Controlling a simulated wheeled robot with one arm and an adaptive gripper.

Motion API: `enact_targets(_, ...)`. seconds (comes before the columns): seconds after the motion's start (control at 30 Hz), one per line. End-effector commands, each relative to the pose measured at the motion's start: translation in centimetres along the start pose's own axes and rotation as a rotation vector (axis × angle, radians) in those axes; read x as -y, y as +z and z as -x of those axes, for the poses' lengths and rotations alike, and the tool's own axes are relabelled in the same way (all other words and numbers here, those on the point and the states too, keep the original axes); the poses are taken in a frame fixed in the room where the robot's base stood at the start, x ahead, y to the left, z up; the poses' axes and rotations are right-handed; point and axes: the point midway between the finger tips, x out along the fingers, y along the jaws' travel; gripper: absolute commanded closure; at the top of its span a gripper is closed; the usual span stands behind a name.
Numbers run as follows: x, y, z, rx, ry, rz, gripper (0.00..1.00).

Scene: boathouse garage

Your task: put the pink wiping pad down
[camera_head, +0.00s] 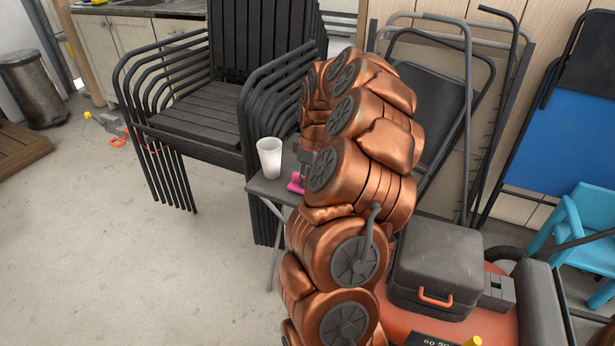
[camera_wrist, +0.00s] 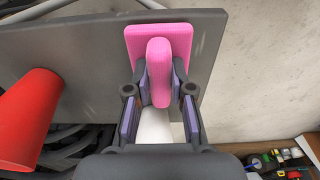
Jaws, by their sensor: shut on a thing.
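The pink wiping pad (camera_wrist: 183,37) has a flat square base and an upright rounded handle. My gripper (camera_wrist: 160,82) is shut on the handle, one finger on each side. In the head view the pad (camera_head: 295,184) shows as a small pink patch beside my arm, at the small dark grey table (camera_head: 265,187). In the wrist view the pad is over the bare end of the grey tabletop (camera_wrist: 90,42), close to its edge. I cannot tell whether its base touches the top. My arm hides most of the gripper and table in the head view.
A white cup (camera_head: 269,158) stands on the table, left of the pad. A red cup-like object (camera_wrist: 30,115) is at the left in the wrist view. Stacked black chairs (camera_head: 200,110) stand behind. A grey case (camera_head: 435,265) is at the right.

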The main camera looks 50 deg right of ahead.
Motion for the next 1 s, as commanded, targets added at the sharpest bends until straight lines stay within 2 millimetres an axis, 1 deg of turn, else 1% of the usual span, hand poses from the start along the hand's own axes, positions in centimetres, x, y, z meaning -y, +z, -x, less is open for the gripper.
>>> enact_targets(0.27,0.0,0.05,-0.36,0.0,0.0,0.0,1.0)
enact_targets(0.3,0.0,0.04,-0.35,0.0,0.0,0.0,0.76)
enact_targets(0.57,0.0,0.05,-0.34,0.0,0.0,0.0,0.49)
enact_targets(0.97,0.01,0.05,-0.35,0.0,0.0,0.0,0.49)
enact_targets(1.0,0.01,0.05,-0.35,0.0,0.0,0.0,0.51)
